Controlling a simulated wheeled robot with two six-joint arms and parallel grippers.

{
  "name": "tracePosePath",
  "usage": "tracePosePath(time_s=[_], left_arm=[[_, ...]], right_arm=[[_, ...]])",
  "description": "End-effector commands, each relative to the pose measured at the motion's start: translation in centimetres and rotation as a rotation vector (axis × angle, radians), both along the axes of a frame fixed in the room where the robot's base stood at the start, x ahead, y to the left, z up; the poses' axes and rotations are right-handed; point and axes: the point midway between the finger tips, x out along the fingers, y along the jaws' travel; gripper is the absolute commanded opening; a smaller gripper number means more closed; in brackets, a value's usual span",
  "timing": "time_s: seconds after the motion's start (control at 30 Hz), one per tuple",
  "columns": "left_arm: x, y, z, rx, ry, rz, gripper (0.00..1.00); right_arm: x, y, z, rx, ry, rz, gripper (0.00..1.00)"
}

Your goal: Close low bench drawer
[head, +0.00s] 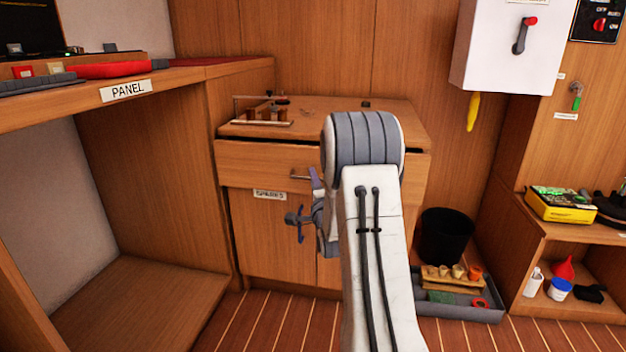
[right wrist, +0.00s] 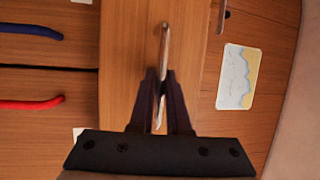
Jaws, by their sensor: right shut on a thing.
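The low wooden bench (head: 240,125) stands against the back wall. Its drawer front (head: 245,165) stands a little forward, with a dark gap under the bench top at the right. The drawer's metal handle (head: 299,175) shows just left of my right gripper (head: 314,180). In the right wrist view, the fingers of my right gripper (right wrist: 160,78) are shut on the handle (right wrist: 165,45), in front of the drawer front (right wrist: 125,60). My right arm hides much of the drawer's right side. My left gripper is not in view.
A SPARES label (head: 270,194) is on the cupboard below the drawer. A black bin (head: 446,235) and a grey tray (head: 455,308) stand on the floor at right. A rack (head: 264,122) sits on the bench top. A PANEL desk (head: 85,95) is at left.

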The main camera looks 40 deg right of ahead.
Motion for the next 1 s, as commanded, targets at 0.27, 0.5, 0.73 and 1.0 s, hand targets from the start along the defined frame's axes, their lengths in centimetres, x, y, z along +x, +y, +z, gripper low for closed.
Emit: tracePosePath(time_s=[0.27,0.5,0.73,1.0], left_arm=[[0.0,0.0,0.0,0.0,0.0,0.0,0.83],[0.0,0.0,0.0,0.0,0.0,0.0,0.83],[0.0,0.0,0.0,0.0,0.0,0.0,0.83],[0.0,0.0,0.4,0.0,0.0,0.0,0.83]], right_arm=[[0.0,0.0,0.0,0.0,0.001,0.0,0.0],[0.0,0.0,0.0,0.001,0.001,-0.001,0.0],[0.0,0.0,0.0,0.001,0.001,-0.001,0.0],[1.5,-1.9,0.0,0.001,0.0,-0.003,0.0]])
